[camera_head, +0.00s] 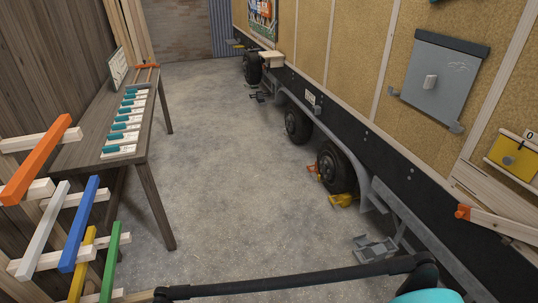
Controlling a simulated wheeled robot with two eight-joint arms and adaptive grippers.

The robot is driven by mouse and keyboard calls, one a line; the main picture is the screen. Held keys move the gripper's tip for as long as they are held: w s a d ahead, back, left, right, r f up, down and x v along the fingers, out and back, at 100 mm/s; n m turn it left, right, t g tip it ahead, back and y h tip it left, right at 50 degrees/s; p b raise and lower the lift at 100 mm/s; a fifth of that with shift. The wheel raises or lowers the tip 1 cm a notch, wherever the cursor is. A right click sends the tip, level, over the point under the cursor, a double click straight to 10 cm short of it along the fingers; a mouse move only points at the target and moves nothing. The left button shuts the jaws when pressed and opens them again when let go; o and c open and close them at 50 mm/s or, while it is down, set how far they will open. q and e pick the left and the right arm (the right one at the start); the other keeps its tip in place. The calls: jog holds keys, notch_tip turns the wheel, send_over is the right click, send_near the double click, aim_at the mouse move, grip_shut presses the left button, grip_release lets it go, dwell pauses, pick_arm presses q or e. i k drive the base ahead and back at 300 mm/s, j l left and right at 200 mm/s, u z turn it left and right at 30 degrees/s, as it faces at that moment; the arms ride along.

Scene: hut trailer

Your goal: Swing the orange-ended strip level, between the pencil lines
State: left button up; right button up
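The orange-ended strip (500,226) is a pale wooden strip low on the trailer wall at the right edge. Its orange end (463,211) points left, and the strip slopes down to the right until the frame cuts it off. Pale boards (490,190) lie on the wall just above it, also sloping down to the right. I cannot make out pencil lines at this size. Neither my left nor my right gripper shows in the head view, so I cannot see what they hold.
A yellow plate (513,158) and a grey metal panel (440,85) are on the trailer wall above the strip. Trailer wheels (335,168) stand below. A workbench (85,138) and a rack of coloured bars (78,225) are at left. The concrete floor (225,150) between is clear.

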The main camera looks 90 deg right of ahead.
aim_at(529, 234)
jog(key=z, duration=4.8)
jog(key=i+l+z, duration=0.2)
jog(key=i, duration=0.35)
jog(key=i+l+z, duration=0.2)
jog(key=i, duration=0.3)
